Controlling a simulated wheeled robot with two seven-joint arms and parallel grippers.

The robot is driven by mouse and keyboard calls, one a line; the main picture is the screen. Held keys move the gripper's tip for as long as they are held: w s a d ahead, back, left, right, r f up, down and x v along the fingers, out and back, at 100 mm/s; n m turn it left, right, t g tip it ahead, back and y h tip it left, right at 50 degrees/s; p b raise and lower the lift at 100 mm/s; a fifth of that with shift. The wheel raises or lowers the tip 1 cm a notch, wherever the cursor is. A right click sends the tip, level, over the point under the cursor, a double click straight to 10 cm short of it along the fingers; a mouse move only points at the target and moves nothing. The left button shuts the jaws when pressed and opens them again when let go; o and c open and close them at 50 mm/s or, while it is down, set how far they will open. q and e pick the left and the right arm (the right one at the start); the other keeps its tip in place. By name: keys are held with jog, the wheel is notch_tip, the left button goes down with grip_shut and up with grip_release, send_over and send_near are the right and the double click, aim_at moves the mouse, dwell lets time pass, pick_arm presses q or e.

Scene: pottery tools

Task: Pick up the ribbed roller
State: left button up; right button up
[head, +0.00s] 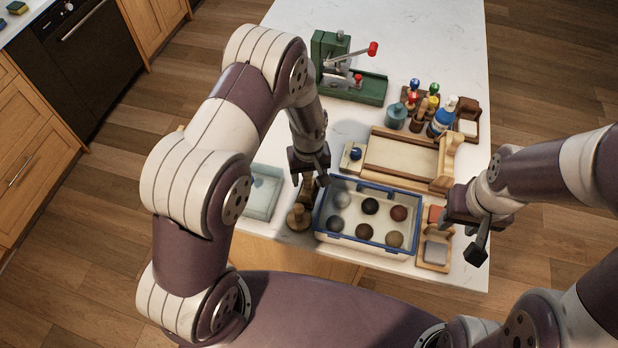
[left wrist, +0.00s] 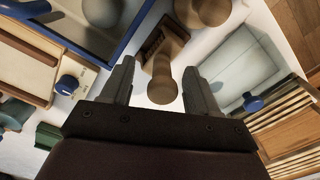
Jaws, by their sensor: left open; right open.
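A wooden piece with a dark grooved part, which looks like the ribbed roller (left wrist: 158,42), lies between the fingertips of my left gripper (left wrist: 158,68) in the left wrist view. Its round handle end points back toward the palm. The fingers are open, one on each side, with gaps to the handle. In the head view my left gripper (head: 311,180) points down just left of the blue-rimmed tray and largely covers the roller (head: 307,190). My right gripper (head: 470,228) is open and empty at the counter's right side.
A blue-rimmed tray (head: 318,222) with several balls stands right of the roller. A round wooden tool (head: 299,217) stands close in front, and a clear bin (head: 262,192) to the left. A wooden slab frame (head: 402,158) and green press (head: 352,85) are behind.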

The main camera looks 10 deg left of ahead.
pick_arm(q)
jog(key=shift+s+a+f, duration=0.1)
jog(key=shift+a+f, duration=0.05)
jog(key=shift+f, duration=0.4)
jog(key=shift+a+f, duration=0.15)
jog(key=shift+f, duration=0.35)
jog(key=shift+w+f, duration=0.3)
jog(key=shift+d, duration=0.1)
jog(key=c, duration=1)
jog(key=shift+r, duration=0.1)
